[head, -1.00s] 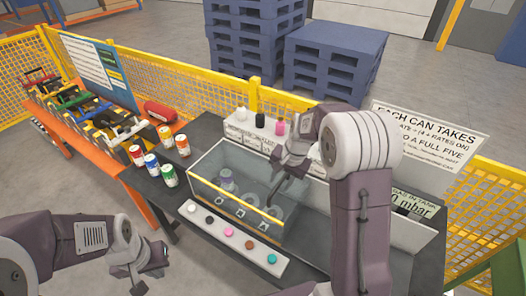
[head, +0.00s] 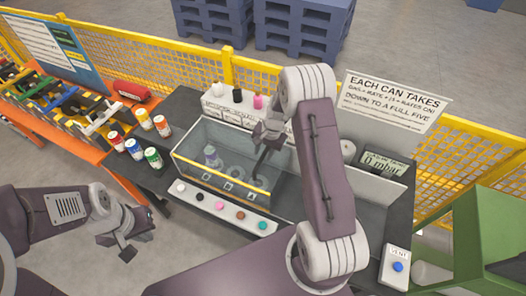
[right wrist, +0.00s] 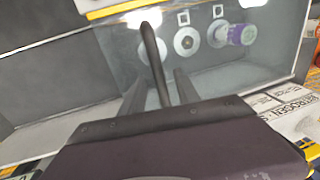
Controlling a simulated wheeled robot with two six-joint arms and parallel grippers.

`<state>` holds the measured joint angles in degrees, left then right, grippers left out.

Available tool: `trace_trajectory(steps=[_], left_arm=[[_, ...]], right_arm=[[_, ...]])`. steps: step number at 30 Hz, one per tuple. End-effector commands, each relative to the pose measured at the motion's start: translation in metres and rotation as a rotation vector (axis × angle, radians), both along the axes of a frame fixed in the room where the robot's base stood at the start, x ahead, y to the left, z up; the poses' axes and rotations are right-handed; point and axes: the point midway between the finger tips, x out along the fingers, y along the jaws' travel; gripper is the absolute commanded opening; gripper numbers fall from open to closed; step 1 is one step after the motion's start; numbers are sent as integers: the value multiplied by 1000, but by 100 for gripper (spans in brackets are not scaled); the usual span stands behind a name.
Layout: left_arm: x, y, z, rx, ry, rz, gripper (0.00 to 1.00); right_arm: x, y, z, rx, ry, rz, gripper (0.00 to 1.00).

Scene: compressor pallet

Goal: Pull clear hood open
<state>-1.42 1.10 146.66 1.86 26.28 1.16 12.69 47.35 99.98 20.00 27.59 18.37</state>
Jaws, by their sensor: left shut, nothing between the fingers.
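The clear hood (head: 190,150) is a see-through box with a yellow strip along its front top edge, on the dark bench. It looks shut over a purple-topped can and several pale round seats; the can (right wrist: 241,34) also shows in the right wrist view. My right gripper (head: 258,172) reaches down over the hood's right part. A dark slender bar stands in front of its palm in the right wrist view, with grey finger-like shapes beside it. I cannot tell whether it touches the hood. My left gripper (head: 127,250) is shut and empty, left of the bench front.
A strip of coloured buttons (head: 220,207) lies before the hood. Several cans (head: 134,149) stand at left, near an orange rack table. Bottles on a white box (head: 237,95) stand behind. A gauge display (head: 383,163), a blue vent button (head: 398,267) and a green bin (head: 480,235) are at right.

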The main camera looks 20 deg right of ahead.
Motion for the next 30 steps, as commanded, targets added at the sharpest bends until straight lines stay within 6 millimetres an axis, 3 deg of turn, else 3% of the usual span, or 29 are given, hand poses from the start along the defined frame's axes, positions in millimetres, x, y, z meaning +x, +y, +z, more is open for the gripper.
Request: trace_trajectory(steps=[5,11,15,16,30], left_arm=[[0,0,4,0,0,0,0],[0,0,4,0,0,0,0],[0,0,4,0,0,0,0],[0,0,4,0,0,0,0],[0,0,4,0,0,0,0]], right_arm=[[2,2,-13,0,0,1,38],[3,2,-14,0,-2,1,38],[3,2,-14,0,-2,1,5],[3,2,-14,0,-2,1,0],[3,2,-13,-1,-4,0,0]])
